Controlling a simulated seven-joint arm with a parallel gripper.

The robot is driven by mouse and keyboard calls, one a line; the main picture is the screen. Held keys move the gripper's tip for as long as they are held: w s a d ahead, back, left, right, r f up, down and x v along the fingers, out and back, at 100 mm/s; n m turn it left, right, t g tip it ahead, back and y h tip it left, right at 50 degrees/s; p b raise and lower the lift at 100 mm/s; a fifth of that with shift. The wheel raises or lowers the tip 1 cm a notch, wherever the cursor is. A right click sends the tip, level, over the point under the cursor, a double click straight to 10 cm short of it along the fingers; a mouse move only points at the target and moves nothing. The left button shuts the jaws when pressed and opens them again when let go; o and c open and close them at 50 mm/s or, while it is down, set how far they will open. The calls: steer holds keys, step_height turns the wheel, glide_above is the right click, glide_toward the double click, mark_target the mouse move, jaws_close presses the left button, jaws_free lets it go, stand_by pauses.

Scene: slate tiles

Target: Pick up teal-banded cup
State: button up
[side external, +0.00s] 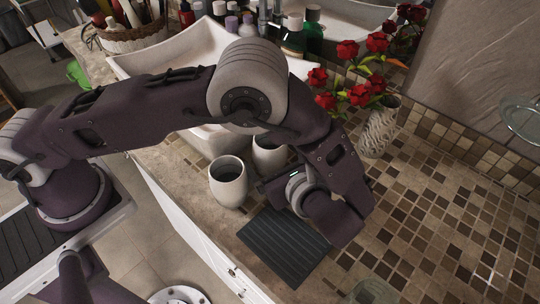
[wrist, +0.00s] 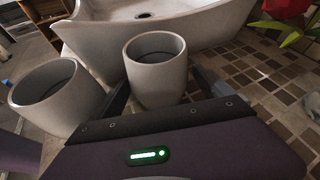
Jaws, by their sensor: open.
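Two pale grey cups stand upright on the counter in front of the basin. One cup (side external: 228,186) is near the counter's front edge and shows at the left of the wrist view (wrist: 55,98). The other cup (side external: 268,158) is closer to the basin, partly hidden by my arm in the side view, and central in the wrist view (wrist: 157,77). A teal band cannot be made out on either. My gripper (wrist: 162,91) is open, its fingers on either side of the central cup's lower part in the wrist view. Contact is not visible; the fingers are mostly hidden in the side view.
A dark ribbed mat (side external: 284,248) lies under my wrist. The white basin (wrist: 100,42) stands behind the cups. A vase (side external: 380,128) with red roses (side external: 347,50) stands to the right. A clear glass (side external: 374,291) is at the bottom edge. The tiled counter at right is free.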

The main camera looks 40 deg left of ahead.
steer(key=c, duration=1.8)
steer(key=shift+r, duration=0.15)
step_height(320, 180, up, 10)
steer(key=shift+f, duration=0.1)
